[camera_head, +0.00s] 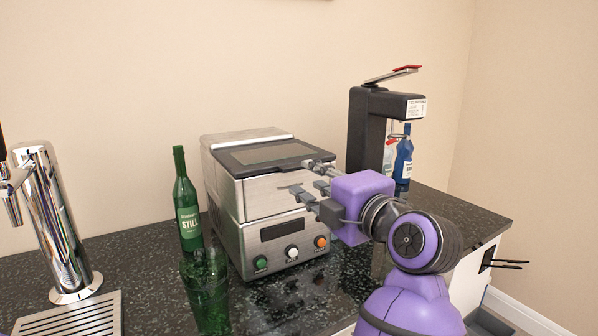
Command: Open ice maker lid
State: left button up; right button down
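The ice maker (268,205) is a brushed-metal box on the dark counter, with a small dark display and three round buttons on its front. Its lid (265,154), dark-framed with a grey panel, lies closed on top. Whether a fingertip touches the lid or front cannot be told. The gripper hides part of the upper right front.
A chrome tap tower (55,220) with a drip tray (75,318) is at far left. A black dispenser (370,125) and a blue bottle (403,160) stand behind my arm. The counter's right end (480,222) is clear.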

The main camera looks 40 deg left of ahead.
aim_at(296, 169)
pick_arm(q)
jog(key=x, duration=0.5)
jog(key=shift+w+a, duration=0.1)
jog(key=shift+a, duration=0.15)
grip_shut()
